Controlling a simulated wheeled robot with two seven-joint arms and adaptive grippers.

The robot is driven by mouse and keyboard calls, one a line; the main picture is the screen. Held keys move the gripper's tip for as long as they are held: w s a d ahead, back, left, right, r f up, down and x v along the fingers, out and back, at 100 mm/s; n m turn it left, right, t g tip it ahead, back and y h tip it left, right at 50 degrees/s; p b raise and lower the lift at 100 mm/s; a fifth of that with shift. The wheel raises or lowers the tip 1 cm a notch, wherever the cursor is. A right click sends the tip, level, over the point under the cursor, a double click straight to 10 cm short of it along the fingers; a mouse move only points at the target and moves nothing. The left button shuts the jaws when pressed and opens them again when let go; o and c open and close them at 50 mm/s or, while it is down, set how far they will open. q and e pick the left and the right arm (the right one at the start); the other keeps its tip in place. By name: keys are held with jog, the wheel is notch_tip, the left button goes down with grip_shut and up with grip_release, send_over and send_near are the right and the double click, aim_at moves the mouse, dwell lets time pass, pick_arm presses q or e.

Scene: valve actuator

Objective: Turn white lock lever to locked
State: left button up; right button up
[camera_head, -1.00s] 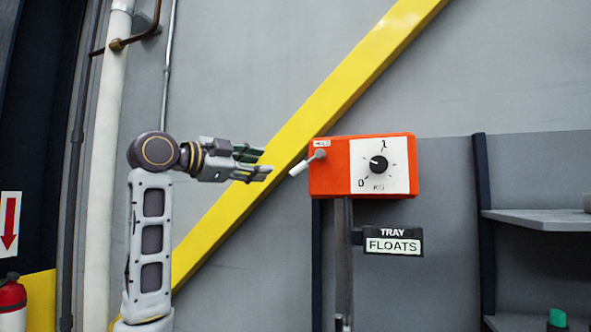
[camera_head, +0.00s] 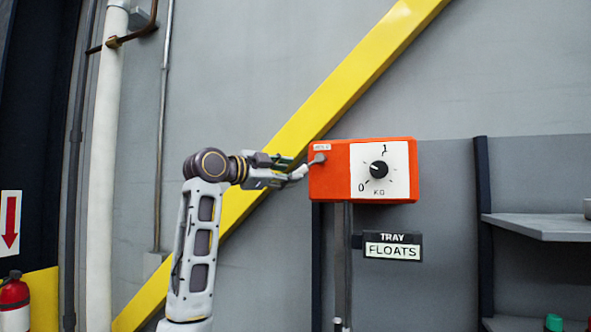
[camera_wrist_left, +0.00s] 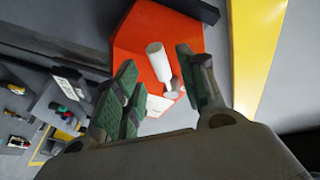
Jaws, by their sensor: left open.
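The white lock lever (camera_wrist_left: 160,65) sticks out from the left part of the orange box (camera_head: 332,182). In the head view its pivot (camera_head: 318,159) shows near the box's upper left, and the lever's end is hard to tell from my fingers. My left gripper (camera_head: 302,172) is at the box's left side, beside the lever. In the left wrist view my left gripper (camera_wrist_left: 160,88) is open, with green-padded fingers on both sides of the lever. I cannot tell whether a finger touches it. My right gripper is not in view.
The box has a white dial plate with a black knob (camera_head: 378,169) and stands on a dark post (camera_head: 342,260). A sign reading TRAY FLOATS (camera_head: 392,246) is below. Grey shelves (camera_head: 535,228) are at the right, a fire extinguisher (camera_head: 14,300) at lower left. A yellow beam (camera_head: 365,75) crosses the wall.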

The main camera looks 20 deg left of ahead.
aim_at(308, 167)
pick_arm(q)
jog(key=shift+p+x, duration=0.55)
jog(key=shift+x, duration=1.35)
jog(key=shift+s, duration=0.1)
grip_shut()
